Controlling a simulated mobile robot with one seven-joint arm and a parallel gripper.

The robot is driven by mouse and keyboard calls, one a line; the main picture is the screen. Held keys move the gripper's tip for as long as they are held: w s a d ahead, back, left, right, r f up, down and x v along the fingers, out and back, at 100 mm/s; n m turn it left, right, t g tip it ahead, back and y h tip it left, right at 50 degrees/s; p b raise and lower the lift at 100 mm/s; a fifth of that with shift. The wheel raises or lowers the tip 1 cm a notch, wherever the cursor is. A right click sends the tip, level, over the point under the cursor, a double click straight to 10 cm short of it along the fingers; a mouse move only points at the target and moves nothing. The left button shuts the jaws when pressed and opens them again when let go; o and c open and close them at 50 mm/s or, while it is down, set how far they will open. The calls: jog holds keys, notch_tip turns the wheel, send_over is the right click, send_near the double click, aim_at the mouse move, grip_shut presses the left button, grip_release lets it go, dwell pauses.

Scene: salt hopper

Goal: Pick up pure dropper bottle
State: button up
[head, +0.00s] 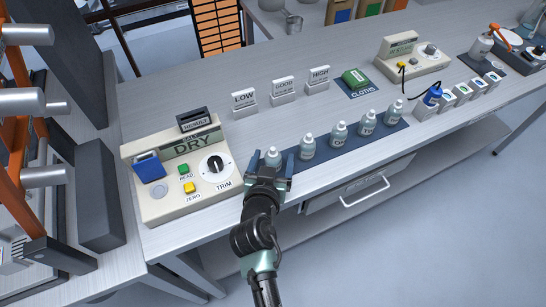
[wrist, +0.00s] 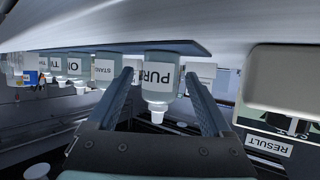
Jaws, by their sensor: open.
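The pure dropper bottle (head: 272,156) stands upright at the left end of a row of similar bottles on a dark blue mat. It also shows in the wrist view (wrist: 160,82), upside down, with its label partly readable as "PUR" and its white dropper tip pointing down the picture. My gripper (head: 271,166) is open, with one finger on each side of this bottle. In the wrist view, a gap shows between the bottle and the right finger; the left finger is close to the bottle, and I cannot tell whether it touches.
A "STAND" bottle (wrist: 104,69) is just beyond my left finger in the wrist view. A beige meter (head: 177,172) reading "DRY" stands left of the bottle. LOW, GOOD and HIGH signs (head: 284,90) and green cloths (head: 356,78) are behind the row. The bench front edge is close.

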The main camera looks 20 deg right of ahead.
jog(key=shift+w+d+f, duration=0.15)
jog(key=shift+w+d, duration=0.05)
jog(key=shift+w, duration=0.05)
grip_shut()
dwell(0.3)
notch_tip(320, 180, up, 10)
jog(key=shift+r, duration=0.1)
dwell(0.3)
